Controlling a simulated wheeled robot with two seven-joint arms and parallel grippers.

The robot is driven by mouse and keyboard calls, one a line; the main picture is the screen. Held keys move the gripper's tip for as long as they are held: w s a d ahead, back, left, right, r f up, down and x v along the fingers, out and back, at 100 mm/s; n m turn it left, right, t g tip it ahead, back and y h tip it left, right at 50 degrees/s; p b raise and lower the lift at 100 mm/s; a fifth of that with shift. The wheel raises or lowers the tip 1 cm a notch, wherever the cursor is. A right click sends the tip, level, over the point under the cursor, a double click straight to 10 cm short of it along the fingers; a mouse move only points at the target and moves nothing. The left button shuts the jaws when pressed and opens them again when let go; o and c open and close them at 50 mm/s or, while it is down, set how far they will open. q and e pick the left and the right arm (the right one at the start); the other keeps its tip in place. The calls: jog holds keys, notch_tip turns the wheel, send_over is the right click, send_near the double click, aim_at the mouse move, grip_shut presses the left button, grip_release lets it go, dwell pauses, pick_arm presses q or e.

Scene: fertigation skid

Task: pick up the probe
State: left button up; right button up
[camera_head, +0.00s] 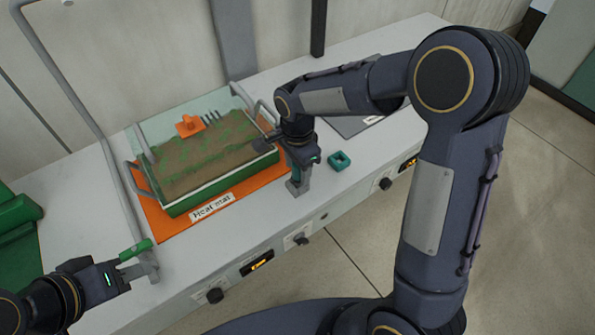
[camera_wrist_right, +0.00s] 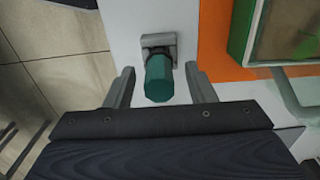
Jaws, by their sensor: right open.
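A teal cylinder (camera_wrist_right: 158,78), which looks like the probe's handle, stands on a small grey square holder (camera_wrist_right: 158,42) in the right wrist view. My right gripper (camera_wrist_right: 160,90) is open, with one finger on each side of the cylinder and gaps visible between.
A soil-filled tray (camera_head: 220,182) with an orange piece (camera_head: 189,125) sits on the orange heat mat (camera_head: 165,222). A teal ring-like block (camera_head: 340,160) lies right of my right gripper. Grey tube frames stand at the left. Knobs and displays line the bench front.

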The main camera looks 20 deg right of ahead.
jog(key=shift+f, duration=0.35)
jog(key=shift+c, duration=0.4)
jog(key=c, duration=1)
